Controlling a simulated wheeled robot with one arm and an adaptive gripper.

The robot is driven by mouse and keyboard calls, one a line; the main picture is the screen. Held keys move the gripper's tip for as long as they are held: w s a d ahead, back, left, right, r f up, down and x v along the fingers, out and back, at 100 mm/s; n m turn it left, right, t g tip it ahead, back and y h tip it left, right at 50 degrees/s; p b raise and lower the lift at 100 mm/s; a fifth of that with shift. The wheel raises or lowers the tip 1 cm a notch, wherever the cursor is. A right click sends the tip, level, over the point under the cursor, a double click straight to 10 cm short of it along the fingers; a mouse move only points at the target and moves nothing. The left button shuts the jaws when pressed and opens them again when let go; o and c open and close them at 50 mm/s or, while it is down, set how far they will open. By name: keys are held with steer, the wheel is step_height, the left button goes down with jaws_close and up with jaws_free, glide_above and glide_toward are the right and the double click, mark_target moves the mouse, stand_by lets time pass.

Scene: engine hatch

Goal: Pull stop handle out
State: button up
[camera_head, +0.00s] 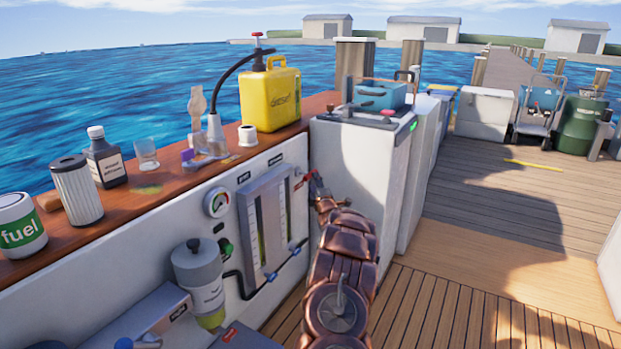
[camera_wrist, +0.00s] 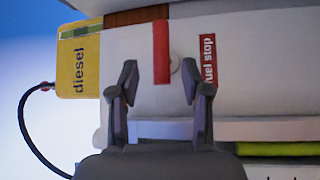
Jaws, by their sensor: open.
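The stop handle is a red bar (camera_wrist: 161,52) on the pale panel in the wrist view, with a small round pale disc beside it. A red "fuel stop" label (camera_wrist: 207,60) sits to its right. My gripper (camera_wrist: 159,80) is open and empty. Its two dark fingertips stand apart, one on each side of the bar's line, and the bar's lower end lies between them. I see no finger touching the bar. In the head view my gripper (camera_head: 317,190) is close to the panel's right end and hides much of the handle area.
A wooden ledge (camera_head: 135,200) above the panel holds a yellow diesel can (camera_head: 270,97), bottles and a fuel tin (camera_head: 20,226). A gauge (camera_head: 217,202) and sight tubes are left of my arm. A white cabinet (camera_head: 375,170) stands close right.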

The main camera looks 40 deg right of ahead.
mark_target(311, 177)
steer(key=shift+b+x, duration=0.8)
steer(key=shift+x, duration=2.35)
steer(key=shift+w+a, duration=0.1)
steer(key=shift+a, duration=0.05)
steer(key=shift+c, duration=0.3)
steer(key=shift+f, duration=0.1)
jaws_close()
